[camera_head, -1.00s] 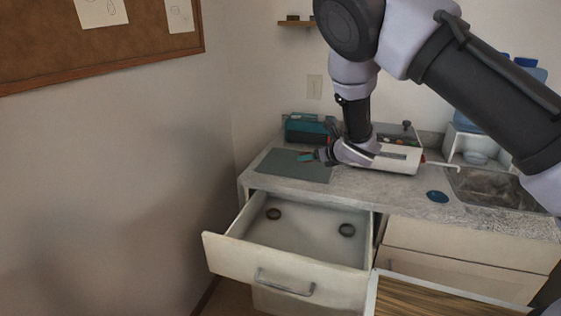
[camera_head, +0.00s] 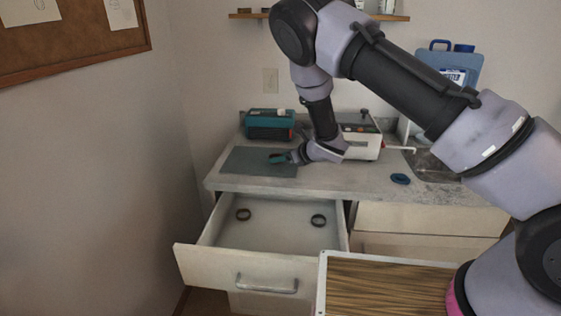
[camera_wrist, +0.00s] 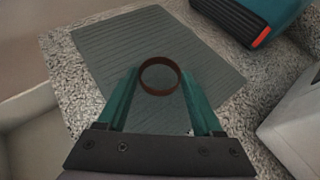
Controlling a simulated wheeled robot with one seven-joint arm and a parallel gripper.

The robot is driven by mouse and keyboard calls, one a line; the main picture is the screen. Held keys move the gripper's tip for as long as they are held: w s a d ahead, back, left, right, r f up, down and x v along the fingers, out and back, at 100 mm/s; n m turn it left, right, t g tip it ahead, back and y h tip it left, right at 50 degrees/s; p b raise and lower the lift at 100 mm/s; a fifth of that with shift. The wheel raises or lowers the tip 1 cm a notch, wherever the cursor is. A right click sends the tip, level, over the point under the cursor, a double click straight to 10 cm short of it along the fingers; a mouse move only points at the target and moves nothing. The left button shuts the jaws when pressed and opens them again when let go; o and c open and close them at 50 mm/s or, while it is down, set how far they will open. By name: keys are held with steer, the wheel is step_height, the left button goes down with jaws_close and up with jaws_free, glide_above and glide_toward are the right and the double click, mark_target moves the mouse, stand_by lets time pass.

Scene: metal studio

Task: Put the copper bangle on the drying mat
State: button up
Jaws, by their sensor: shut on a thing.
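The copper bangle (camera_wrist: 145,67), a reddish-brown ring, shows in the wrist view between the fingertips of my gripper (camera_wrist: 160,80). My gripper is shut on it, with the teal fingers at its two sides. The drying mat (camera_wrist: 208,75) is a grey ribbed sheet on the counter and lies under the bangle in that view. I cannot tell whether the bangle touches the mat. In the head view my gripper (camera_head: 278,158) is over the right part of the mat (camera_head: 245,160), and the bangle is too small to make out.
An open drawer (camera_head: 270,236) below the counter holds two dark rings (camera_head: 243,214) (camera_head: 319,220). A teal and black box (camera_head: 270,124) stands behind the mat. A white machine (camera_head: 362,142), a blue ring-shaped thing (camera_head: 400,179) and a sink are to the right.

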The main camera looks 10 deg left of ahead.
steer(key=shift+f, duration=0.7)
steer(key=shift+f, duration=0.1)
steer(key=o, duration=1.3)
steer(key=shift+o, duration=0.2)
